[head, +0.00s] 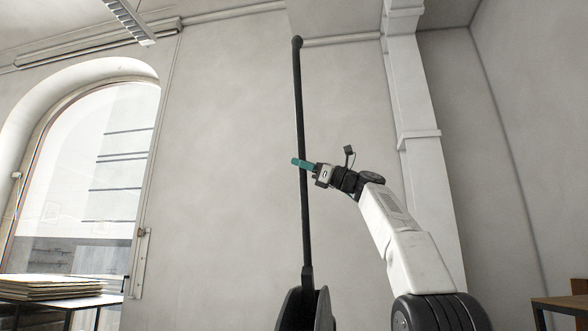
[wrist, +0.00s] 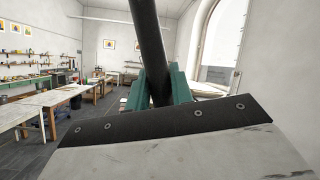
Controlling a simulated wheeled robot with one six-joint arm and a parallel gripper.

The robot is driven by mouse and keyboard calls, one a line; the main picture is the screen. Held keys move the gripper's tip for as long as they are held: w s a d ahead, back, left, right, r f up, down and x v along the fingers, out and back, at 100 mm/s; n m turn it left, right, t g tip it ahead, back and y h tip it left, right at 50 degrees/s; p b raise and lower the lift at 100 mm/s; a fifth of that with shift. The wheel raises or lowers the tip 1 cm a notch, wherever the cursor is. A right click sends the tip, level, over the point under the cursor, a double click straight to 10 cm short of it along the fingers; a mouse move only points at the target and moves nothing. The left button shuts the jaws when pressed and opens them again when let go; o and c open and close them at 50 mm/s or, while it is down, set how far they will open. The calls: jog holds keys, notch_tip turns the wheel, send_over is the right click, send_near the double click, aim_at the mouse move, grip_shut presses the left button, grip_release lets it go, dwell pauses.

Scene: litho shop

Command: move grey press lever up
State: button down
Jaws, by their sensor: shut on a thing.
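The press lever (head: 300,110) is a long dark grey bar with a rounded knob at its top. In the head view it stands nearly upright, leaning slightly left, and rises from a dark bracket (head: 307,308) at the bottom. My gripper (head: 300,163) has teal fingers and reaches the lever from the right, around its middle. In the wrist view the lever (wrist: 150,45) passes between the two teal fingers (wrist: 158,88), which are shut on it. The lower part of the lever is hidden there by my gripper's body.
An arched window (head: 85,170) is in the wall at left. A table with a stack of sheets (head: 50,287) stands at lower left, and a wooden table (head: 560,304) at lower right. In the wrist view, long work tables (wrist: 50,97) line the room's left side. The wall behind the lever is bare.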

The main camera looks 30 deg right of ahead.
jog(key=shift+w+d+f, duration=0.15)
jog(key=shift+w+d, duration=0.05)
jog(key=shift+w, duration=0.15)
jog(key=c, duration=1.2)
grip_release()
jog(key=shift+c, duration=0.2)
jog(key=shift+s+d, duration=0.3)
jog(key=shift+s, duration=0.1)
jog(key=v, duration=0.7)
jog(key=shift+w+a, duration=0.1)
